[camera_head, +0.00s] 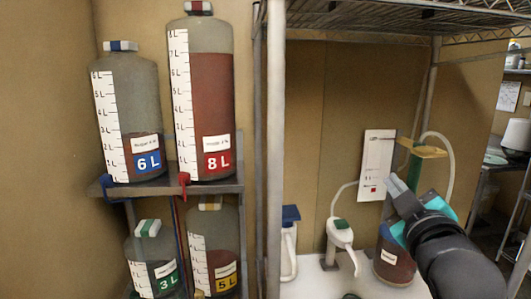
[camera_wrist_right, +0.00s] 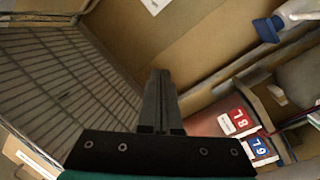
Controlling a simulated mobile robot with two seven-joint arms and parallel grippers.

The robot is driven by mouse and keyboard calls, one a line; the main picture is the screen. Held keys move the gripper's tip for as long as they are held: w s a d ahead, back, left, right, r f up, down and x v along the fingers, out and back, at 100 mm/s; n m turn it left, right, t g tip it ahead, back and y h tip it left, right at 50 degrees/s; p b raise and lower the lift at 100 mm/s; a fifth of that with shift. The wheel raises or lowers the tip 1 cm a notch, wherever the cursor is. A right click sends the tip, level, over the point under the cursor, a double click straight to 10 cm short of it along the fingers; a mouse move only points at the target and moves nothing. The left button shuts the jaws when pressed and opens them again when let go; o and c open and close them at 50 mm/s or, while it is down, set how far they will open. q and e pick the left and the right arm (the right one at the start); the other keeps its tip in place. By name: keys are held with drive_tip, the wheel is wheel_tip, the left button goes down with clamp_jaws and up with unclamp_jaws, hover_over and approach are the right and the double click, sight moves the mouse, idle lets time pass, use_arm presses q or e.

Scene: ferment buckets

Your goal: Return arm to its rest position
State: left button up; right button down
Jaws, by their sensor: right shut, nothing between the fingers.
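My right arm comes in from the lower right in the head view. Its gripper (camera_head: 394,186) is shut and empty, raised in front of the white bench and pointing up and left. In the right wrist view the two fingers (camera_wrist_right: 158,95) lie together with nothing between them. Behind the gripper in the head view stands a container of red liquid (camera_head: 393,265), partly hidden by my arm. My left gripper is not in view.
Large bottles marked 6 L (camera_head: 128,80) and 8 L (camera_head: 210,38) stand on a shelf at left, with 3 L (camera_head: 150,250) and 5 L (camera_head: 213,250) below. A metal post (camera_head: 275,150) and wire shelf (camera_head: 370,15) frame the bench (camera_head: 310,285), which holds a white tap-like fixture (camera_head: 341,237).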

drive_tip(key=s+a+f+m+g+y, duration=0.15)
drive_tip(key=s+f+g, duration=0.3)
drive_tip(key=f, duration=0.65)
drive_tip(key=s+a+f+m+g, duration=0.1)
drive_tip(key=s+a+f+g, duration=0.3)
drive_tip(key=f, duration=0.8)
drive_tip(key=s+a+f+m+g, duration=0.1)
drive_tip(key=s+f+g, duration=0.2)
drive_tip(key=s+f, duration=0.55)
drive_tip(key=s+f+m+g, duration=0.2)
drive_tip(key=s+f+g, duration=0.3)
drive_tip(key=s, duration=0.7)
wheel_tip(320, 180, down, 32)
drive_tip(key=s+b, duration=0.1)
drive_tip(key=b, duration=0.8)
drive_tip(key=s+d+f+b, duration=0.1)
drive_tip(key=s+f+b, duration=0.3)
drive_tip(key=s+f, duration=0.3)
drive_tip(key=s+d+f+g+b, duration=0.1)
drive_tip(key=s+f+b, duration=0.3)
drive_tip(key=s+f, duration=0.4)
wheel_tip(320, 180, down, 7)
drive_tip(key=shift+s+d+y+b, duration=0.25)
drive_tip(key=shift+s+y+b, duration=0.05)
drive_tip(key=shift+y+b, duration=0.05)
